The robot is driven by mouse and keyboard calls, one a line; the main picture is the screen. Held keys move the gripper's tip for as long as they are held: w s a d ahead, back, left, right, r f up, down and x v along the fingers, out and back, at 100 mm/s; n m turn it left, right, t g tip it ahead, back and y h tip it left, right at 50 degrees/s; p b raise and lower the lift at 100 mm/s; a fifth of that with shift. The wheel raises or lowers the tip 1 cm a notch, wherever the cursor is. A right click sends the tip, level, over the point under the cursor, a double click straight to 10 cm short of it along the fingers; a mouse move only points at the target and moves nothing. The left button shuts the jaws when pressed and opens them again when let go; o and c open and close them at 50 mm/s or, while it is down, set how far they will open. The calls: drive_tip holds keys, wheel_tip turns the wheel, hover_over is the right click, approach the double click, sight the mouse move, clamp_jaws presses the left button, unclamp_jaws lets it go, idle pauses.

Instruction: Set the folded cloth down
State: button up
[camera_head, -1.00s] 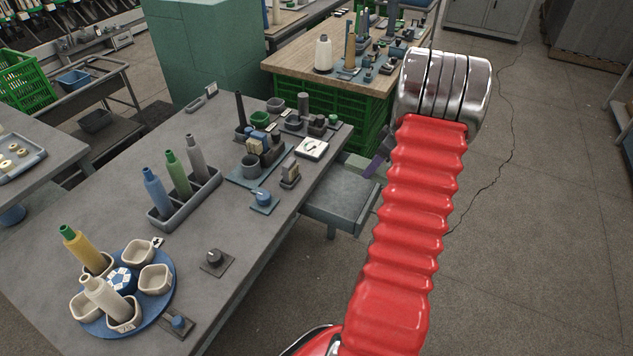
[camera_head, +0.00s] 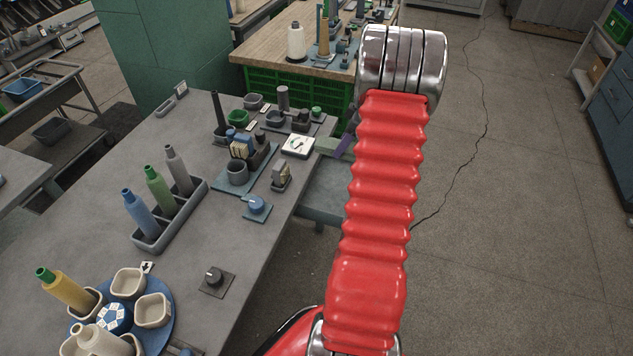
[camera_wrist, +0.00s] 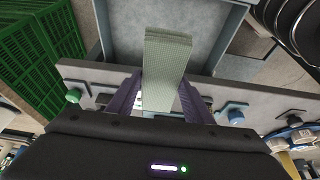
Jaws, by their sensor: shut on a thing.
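The folded cloth (camera_wrist: 166,66) is a pale grey-green, ribbed strip in the wrist view. It sits between the two purple fingers of my gripper (camera_wrist: 158,104), which is shut on it. The cloth sticks out past the fingertips, over a grey tray-like surface (camera_wrist: 212,35) with raised edges. I cannot tell whether the cloth touches that surface. In the head view my red arm hides most of my gripper; a bit of a purple finger (camera_head: 343,146) shows left of the arm, beside the grey surface (camera_head: 325,190) at the bench's right edge.
The grey bench (camera_head: 215,235) carries a bottle rack (camera_head: 152,238), a blue turntable with cups (camera_head: 165,330), a dial gauge (camera_head: 298,146) and knobs. A green crate (camera_head: 285,92) stands under the wooden table (camera_head: 270,48) behind. The floor at right is clear.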

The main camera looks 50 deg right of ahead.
drive_tip(key=shift+w+a+f, duration=0.15)
drive_tip(key=shift+f, duration=0.45)
wheel_tip(320, 180, down, 12)
drive_tip(key=shift+f, duration=0.1)
drive_tip(key=shift+f, duration=0.1)
drive_tip(key=shift+f, duration=2.2)
drive_tip(key=o, duration=1)
drive_tip(key=shift+o, duration=0.2)
